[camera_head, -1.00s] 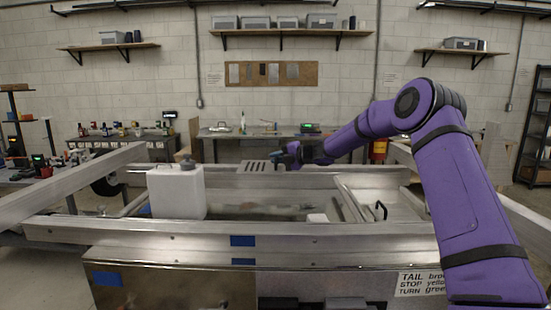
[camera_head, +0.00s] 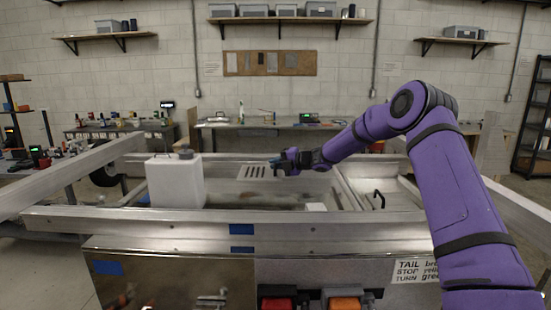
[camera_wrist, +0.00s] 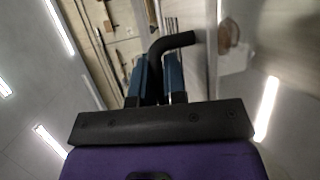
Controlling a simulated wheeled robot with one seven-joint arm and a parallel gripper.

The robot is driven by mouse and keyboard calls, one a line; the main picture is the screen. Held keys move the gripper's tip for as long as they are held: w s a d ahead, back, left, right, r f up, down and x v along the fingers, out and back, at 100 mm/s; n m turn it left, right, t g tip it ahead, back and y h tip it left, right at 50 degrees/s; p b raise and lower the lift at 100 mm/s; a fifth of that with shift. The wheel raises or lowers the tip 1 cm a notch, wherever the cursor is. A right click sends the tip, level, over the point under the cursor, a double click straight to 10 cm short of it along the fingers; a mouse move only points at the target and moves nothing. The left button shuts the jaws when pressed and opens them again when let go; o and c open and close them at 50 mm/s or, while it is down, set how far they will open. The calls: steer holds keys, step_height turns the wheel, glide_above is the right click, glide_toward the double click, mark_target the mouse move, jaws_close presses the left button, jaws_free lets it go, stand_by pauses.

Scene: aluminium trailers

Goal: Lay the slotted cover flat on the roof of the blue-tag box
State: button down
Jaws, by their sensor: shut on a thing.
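The slotted cover (camera_head: 257,172) is a thin pale metal plate with dark slots, held up behind the near trailer rail in the head view. My gripper (camera_head: 280,165) is shut on it at the plate's right side. In the wrist view my blue fingers (camera_wrist: 158,78) close on a bent black bar (camera_wrist: 172,42), which looks like the cover's handle. The blue-tag box (camera_head: 165,268) is a shiny metal box at the front left, with a blue tag on its face. Its roof is a narrow strip below the near rail, and the cover is apart from it.
A white jug (camera_head: 175,182) stands behind the near rail (camera_head: 330,236), left of the cover. A black handle (camera_head: 379,198) and a small white block (camera_head: 316,207) are to the right. Red (camera_head: 278,304) and amber (camera_head: 345,304) lamps stand at the front.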

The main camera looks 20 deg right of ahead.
steer(key=shift+f, duration=4.3)
steer(key=c, duration=1.1)
jaws_free()
steer(key=shift+d, duration=0.1)
steer(key=v, duration=1)
steer(key=shift+s+d, duration=0.25)
steer(key=shift+r, duration=0.1)
